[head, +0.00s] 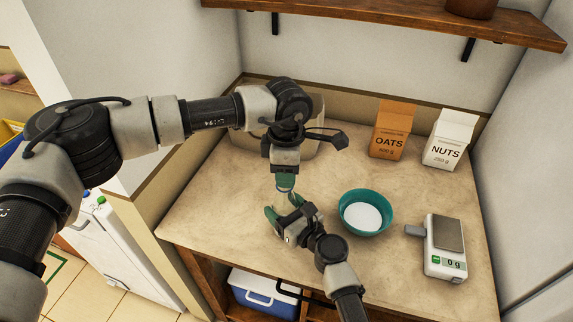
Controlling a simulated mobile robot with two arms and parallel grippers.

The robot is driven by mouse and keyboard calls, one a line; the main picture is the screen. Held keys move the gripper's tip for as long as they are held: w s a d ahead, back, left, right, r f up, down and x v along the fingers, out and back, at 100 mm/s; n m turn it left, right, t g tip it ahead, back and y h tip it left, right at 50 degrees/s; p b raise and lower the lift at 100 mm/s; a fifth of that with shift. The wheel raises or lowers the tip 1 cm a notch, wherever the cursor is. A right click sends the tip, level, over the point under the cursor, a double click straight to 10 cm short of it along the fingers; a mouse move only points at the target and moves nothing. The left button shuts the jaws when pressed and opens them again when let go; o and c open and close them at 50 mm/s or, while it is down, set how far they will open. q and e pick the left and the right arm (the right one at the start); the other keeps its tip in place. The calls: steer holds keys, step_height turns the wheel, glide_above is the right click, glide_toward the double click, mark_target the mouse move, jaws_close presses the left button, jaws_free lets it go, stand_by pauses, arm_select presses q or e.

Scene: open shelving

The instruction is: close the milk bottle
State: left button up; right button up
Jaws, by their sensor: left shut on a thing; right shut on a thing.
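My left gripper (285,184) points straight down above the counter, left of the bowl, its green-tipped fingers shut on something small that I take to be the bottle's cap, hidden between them. Just below it, my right gripper (282,213) reaches in from the front, its green fingers shut around what seems to be the milk bottle. Only a pale sliver of the bottle (283,197) shows between the two grippers; the rest is hidden. I cannot tell whether the cap is touching the bottle's neck.
A teal bowl (344,220) with white contents stands close right of my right gripper. A scale (447,236) reading 0 g is farther right. Oats (389,136) and nuts (446,150) cartons stand at the back. A shelf (400,22) hangs above; a blue cooler (262,296) sits below.

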arm_select(q)
steer(key=shift+f, duration=0.7)
stand_by(0.5)
arm_select(e)
jaws_close()
arm_select(q)
steer(key=m, duration=1.2)
steer(key=shift+s+a+m, duration=0.1)
steer(key=shift+s+m, duration=0.05)
steer(key=shift+m, duration=0.15)
steer(key=m, duration=0.6)
steer(key=shift+a, duration=0.15)
steer(key=m, duration=0.7)
steer(key=shift+a, duration=0.1)
steer(key=o, duration=0.9)
